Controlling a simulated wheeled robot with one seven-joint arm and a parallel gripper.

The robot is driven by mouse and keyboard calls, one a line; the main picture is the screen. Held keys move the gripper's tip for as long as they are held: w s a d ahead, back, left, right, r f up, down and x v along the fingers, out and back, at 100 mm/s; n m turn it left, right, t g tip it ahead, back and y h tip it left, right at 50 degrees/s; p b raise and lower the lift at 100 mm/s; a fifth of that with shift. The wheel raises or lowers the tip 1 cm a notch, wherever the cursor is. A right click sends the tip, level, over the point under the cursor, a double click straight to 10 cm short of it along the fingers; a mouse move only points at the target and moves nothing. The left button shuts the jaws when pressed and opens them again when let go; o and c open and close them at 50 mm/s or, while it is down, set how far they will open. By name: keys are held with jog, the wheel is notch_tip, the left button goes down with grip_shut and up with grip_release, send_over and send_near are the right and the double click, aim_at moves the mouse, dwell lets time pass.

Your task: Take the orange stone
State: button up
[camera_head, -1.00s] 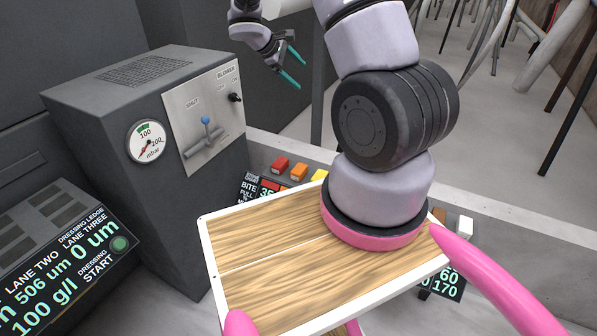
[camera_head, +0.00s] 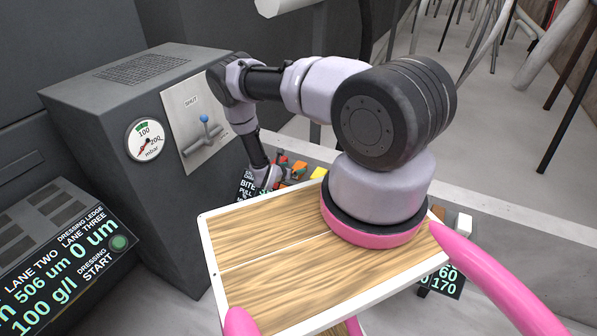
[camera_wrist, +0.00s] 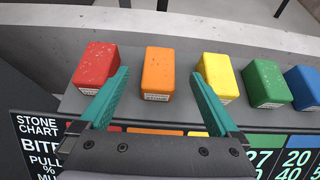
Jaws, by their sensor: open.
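The orange stone (camera_wrist: 158,73) is a small block on the grey ledge. In the wrist view it stands between a red stone (camera_wrist: 95,63) and a yellow stone (camera_wrist: 217,76). My gripper (camera_wrist: 160,78) is open, with its teal fingers pointing toward the row. The left fingertip overlaps the red stone's right edge and the right fingertip the yellow stone's left edge. The orange stone lies in the gap between them, and I cannot tell its exact distance. In the head view the orange stone (camera_head: 299,169) shows partly behind my gripper.
Green (camera_wrist: 265,82) and blue (camera_wrist: 303,86) stones continue the row to the right. A dark stone chart (camera_wrist: 40,140) lies in front of the row. A grey machine (camera_head: 140,110) with a gauge and a blue-knobbed lever stands at left.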

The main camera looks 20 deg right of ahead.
aim_at(301, 166)
jog(key=x, duration=0.9)
jog(key=shift+w+d+f, duration=0.1)
jog(key=shift+w+f, duration=0.05)
jog(key=shift+f, duration=0.2)
